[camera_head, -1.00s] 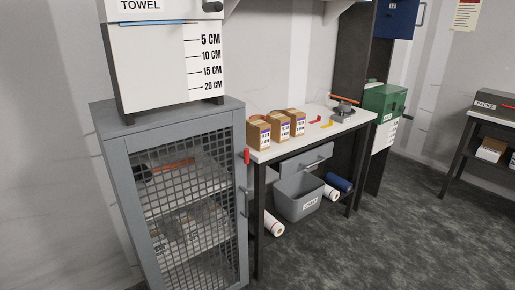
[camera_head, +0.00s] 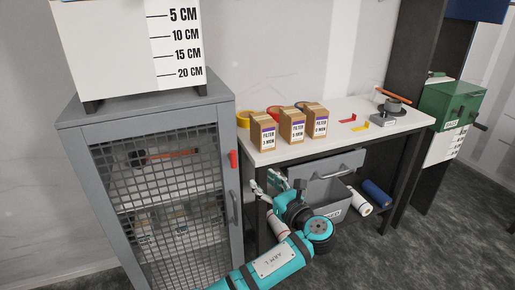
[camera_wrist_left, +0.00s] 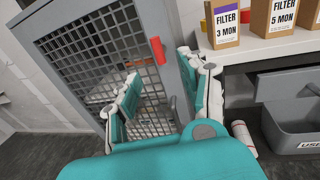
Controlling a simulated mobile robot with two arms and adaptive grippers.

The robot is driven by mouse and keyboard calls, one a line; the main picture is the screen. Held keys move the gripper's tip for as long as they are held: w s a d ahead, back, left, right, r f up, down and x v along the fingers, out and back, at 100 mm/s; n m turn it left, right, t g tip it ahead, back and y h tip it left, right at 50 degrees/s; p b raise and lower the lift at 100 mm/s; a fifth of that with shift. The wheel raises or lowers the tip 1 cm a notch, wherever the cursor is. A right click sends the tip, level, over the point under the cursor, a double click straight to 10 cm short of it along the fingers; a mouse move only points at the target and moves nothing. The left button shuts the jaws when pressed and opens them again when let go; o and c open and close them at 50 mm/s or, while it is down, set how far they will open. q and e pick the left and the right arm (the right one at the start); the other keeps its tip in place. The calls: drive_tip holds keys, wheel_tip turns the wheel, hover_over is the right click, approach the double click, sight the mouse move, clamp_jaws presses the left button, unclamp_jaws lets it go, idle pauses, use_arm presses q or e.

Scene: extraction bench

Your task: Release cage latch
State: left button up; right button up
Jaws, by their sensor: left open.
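The grey cage (camera_head: 104,180) is a cabinet with a mesh door, which looks shut. Its latch (camera_head: 233,159) is a small red upright piece at the door's right edge; in the left wrist view the red latch (camera_wrist_left: 158,50) shows upright. A grey door handle (camera_head: 233,207) sits below it, also seen in the wrist view (camera_wrist_left: 174,110). My left gripper (camera_head: 265,186) is open and empty, to the right of and below the latch in the head view. In the wrist view the latch appears between the open fingertips (camera_wrist_left: 160,65), with no visible contact. My right gripper is out of view.
A white bench (camera_head: 345,138) stands right of the cage, with filter boxes (camera_head: 292,126) near its left front. An open grey drawer (camera_head: 318,176) and a grey bin (camera_head: 336,207) are below. A towel dispenser (camera_head: 125,55) stands on the cage.

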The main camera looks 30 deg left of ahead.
use_arm(q)
approach(235, 155)
drive_tip(key=x, duration=0.5)
drive_tip(key=p+x, duration=0.1)
drive_tip(key=x, duration=0.5)
drive_tip(key=shift+a+r, duration=0.1)
drive_tip(key=shift+r, duration=0.1)
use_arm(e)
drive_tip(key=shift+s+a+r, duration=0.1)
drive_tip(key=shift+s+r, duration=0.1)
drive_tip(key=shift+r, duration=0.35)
use_arm(q)
clamp_jaws()
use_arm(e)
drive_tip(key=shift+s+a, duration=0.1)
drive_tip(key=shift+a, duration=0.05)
use_arm(q)
drive_tip(key=shift+f, duration=0.15)
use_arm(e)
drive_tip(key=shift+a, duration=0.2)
